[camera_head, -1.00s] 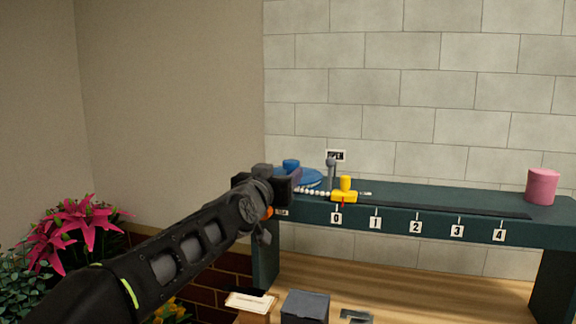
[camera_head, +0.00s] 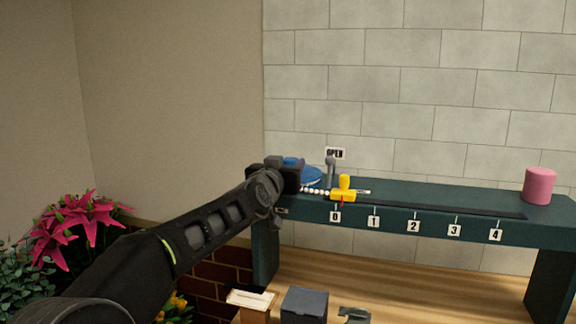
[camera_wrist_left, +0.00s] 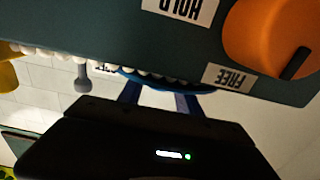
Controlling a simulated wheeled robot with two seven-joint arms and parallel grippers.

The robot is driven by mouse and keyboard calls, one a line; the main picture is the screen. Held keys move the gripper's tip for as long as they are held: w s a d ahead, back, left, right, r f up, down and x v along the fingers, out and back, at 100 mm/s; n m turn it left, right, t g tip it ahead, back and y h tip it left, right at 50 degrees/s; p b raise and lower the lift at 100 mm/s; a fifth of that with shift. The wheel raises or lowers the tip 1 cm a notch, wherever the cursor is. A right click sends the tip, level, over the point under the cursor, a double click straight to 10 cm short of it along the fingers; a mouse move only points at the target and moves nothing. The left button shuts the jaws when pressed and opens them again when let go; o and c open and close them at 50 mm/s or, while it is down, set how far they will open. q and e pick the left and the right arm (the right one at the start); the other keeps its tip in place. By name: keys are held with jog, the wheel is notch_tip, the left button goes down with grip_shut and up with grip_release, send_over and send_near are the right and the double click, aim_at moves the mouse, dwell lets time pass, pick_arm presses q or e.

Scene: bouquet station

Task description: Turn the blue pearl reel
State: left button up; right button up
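The blue pearl reel (camera_head: 313,176) lies on the left end of the dark green bench, with a raised blue knob (camera_head: 291,161) on top. A string of white pearls (camera_head: 316,191) runs right from it to a yellow clamp (camera_head: 343,190). My left gripper (camera_head: 285,172) is at the reel and partly hides it, its dark parts around the knob. In the left wrist view the reel's edge (camera_wrist_left: 160,82) shows beyond two fingers (camera_wrist_left: 158,97) that stand apart. Whether they touch the knob is hidden. My right gripper is not in view.
The bench (camera_head: 450,200) carries a numbered scale and a pink cylinder (camera_head: 539,186) at the right. A grey post (camera_head: 330,170) stands behind the clamp by an OPEN sign. An orange dial (camera_wrist_left: 272,38) is on the bench front. Boxes (camera_head: 304,305) stand below.

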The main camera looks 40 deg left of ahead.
pick_arm(q)
grip_shut()
dwell(0.6)
